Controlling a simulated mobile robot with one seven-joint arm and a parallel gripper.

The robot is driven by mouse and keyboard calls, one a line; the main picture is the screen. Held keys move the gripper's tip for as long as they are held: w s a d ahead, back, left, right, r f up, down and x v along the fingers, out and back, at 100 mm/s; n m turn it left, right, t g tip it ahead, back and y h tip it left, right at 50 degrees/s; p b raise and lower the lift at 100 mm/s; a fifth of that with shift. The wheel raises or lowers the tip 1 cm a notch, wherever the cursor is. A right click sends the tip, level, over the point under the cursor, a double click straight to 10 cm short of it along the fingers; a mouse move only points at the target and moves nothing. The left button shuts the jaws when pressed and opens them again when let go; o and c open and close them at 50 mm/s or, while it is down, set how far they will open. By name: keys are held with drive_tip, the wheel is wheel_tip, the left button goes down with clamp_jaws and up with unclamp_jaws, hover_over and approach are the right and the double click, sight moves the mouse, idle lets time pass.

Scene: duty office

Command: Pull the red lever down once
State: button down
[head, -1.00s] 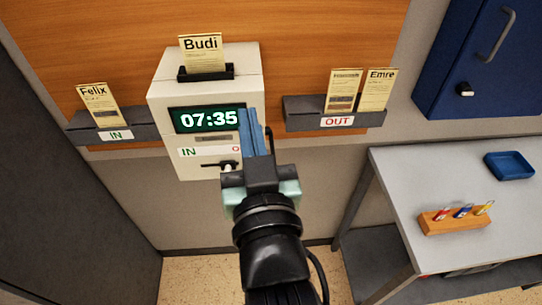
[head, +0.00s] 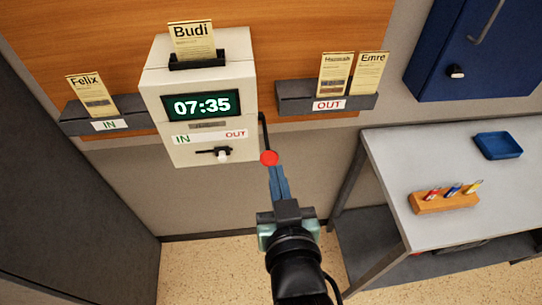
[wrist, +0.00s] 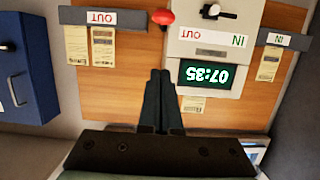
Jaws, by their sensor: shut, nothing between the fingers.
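The time clock (head: 197,95) is a white box on the wooden wall panel, its display reading 07:35. The red lever knob (head: 269,158) sits at the lower end of a black rod at the clock's right side. It shows in the wrist view (wrist: 163,17) beside the clock, in an upside-down picture. My gripper (head: 278,172) is shut and empty, with its blue fingertips just below the knob in the head view. In the wrist view the fingertips (wrist: 160,73) appear apart from the knob. I cannot tell from the head view whether they touch it.
A card marked Budi (head: 191,41) stands in the clock's top slot. A small white slider (head: 223,155) is on its front. The IN rack (head: 75,122) is at left, the OUT rack (head: 290,97) at right. A grey table (head: 400,160) stands at right, below a blue cabinet (head: 470,50).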

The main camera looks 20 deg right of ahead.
drive_tip(key=p, duration=0.3)
hover_over(271, 160)
drive_tip(key=s, duration=0.2)
drive_tip(key=f, duration=0.4)
drive_tip(key=f+p, duration=0.1)
drive_tip(key=shift+w+a, duration=0.3)
drive_tip(key=shift+w, duration=0.05)
drive_tip(key=shift+f, duration=0.55)
drive_tip(key=shift+f, duration=0.1)
